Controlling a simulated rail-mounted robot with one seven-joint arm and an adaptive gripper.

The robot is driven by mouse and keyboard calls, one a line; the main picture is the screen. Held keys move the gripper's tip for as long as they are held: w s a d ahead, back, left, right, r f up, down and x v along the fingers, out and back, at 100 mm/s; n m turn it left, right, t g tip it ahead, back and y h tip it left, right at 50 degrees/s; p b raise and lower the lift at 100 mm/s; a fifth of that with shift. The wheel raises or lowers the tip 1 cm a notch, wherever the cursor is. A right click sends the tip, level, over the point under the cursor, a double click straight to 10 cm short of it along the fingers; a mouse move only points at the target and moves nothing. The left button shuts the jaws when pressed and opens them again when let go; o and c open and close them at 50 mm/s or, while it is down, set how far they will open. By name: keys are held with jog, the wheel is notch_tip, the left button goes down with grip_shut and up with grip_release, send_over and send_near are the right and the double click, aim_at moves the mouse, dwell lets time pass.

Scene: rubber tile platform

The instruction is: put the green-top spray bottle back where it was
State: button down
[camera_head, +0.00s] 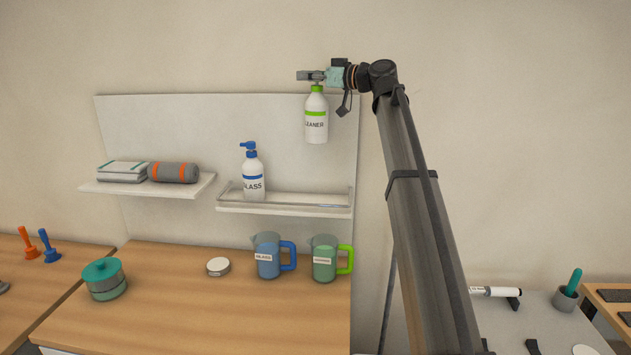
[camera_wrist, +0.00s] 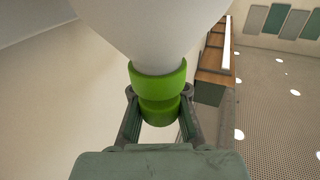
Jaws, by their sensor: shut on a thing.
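The green-top spray bottle (camera_head: 316,118) is white with a green band and hangs upright in the air, above the right part of the railed shelf (camera_head: 290,209). My gripper (camera_head: 316,76) is shut on its green top, and the bottle touches nothing below. A blue-top bottle (camera_head: 253,178) marked GLASS stands at the left of that shelf. The shelf's right part is free of bottles.
A front rail edges the shelf. A left shelf (camera_head: 190,189) holds folded cloth (camera_head: 122,171) and a grey roll (camera_head: 173,172). Below, a blue jug (camera_head: 267,256), a green jug (camera_head: 325,258), a round white tin (camera_head: 218,267) and a teal-lidded pot (camera_head: 104,280) stand on the wooden counter (camera_head: 190,325).

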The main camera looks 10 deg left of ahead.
aim_at(308, 142)
notch_tip(308, 142, down, 19)
jog(key=p, duration=0.5)
jog(key=shift+f, duration=0.35)
jog(key=c, duration=1.2)
grip_release()
jog(key=shift+s+r, duration=0.1)
jog(key=shift+r, duration=0.15)
jog(key=b+v, duration=0.3)
jog(key=v, duration=0.9)
jog(key=shift+b, duration=0.3)
